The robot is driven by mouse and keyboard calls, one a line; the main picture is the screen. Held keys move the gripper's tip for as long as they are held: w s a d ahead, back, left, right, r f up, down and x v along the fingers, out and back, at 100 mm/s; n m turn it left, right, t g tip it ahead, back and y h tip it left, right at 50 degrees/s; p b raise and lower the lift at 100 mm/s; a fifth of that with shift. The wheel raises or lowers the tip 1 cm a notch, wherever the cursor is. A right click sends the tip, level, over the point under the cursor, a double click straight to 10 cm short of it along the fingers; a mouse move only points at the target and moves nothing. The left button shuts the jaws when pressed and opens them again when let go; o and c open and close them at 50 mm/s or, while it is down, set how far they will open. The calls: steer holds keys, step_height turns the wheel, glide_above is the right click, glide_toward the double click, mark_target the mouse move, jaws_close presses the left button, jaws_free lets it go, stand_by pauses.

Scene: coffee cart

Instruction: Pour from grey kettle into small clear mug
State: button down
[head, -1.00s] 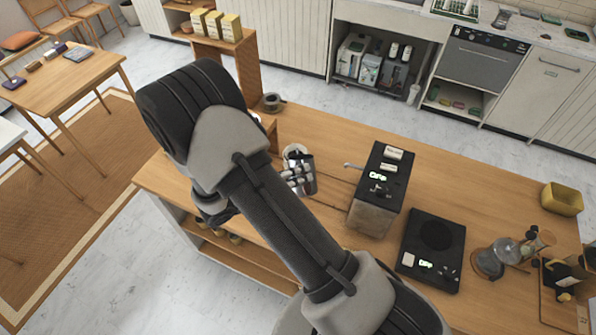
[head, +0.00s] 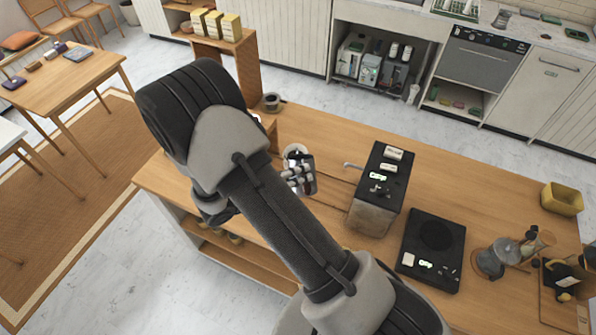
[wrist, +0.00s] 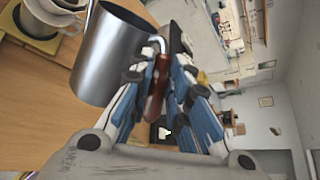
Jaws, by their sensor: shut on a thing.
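The grey metal kettle (wrist: 110,55) fills the upper left of the wrist view, a shiny cylinder with a reddish-brown handle (wrist: 157,85). My gripper (wrist: 165,95) is shut on that handle, its blue-and-white fingers on both sides. In the head view my gripper (head: 301,182) is over the left part of the wooden counter, and my arm hides much of that area. White cup-like ware (wrist: 45,18) stands beyond the kettle in the wrist view, partly cut off by the frame. I cannot make out the small clear mug in either view.
A black-topped machine with a lit display (head: 380,190) stands right of my gripper. A black scale (head: 431,248), glassware (head: 490,262) and a yellow bin (head: 562,198) are farther right. A small dark pot (head: 272,102) is near the back edge. Counter (head: 470,200) shows bare behind the scale.

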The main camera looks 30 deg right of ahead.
stand_by(0.5)
steer(key=shift+s+a+f+m+b, duration=0.15)
steer(key=shift+s+f+b, duration=0.1)
steer(key=shift+f+b, duration=0.4)
steer(key=shift+s+f+m+b, duration=0.2)
steer(key=shift+f+b, duration=0.1)
steer(key=shift+b, duration=0.65)
steer(key=shift+t, duration=0.3)
steer(key=shift+r+p, duration=0.25)
steer(key=shift+p, duration=0.05)
steer(key=shift+w+r+p, duration=0.2)
steer(key=shift+r+p, duration=0.05)
steer(key=shift+p, duration=0.2)
steer(key=shift+r, duration=0.1)
steer(key=shift+w+r+p, duration=0.15)
steer(key=shift+r+p, duration=0.1)
steer(key=shift+p, duration=0.45)
steer(key=shift+r, duration=0.1)
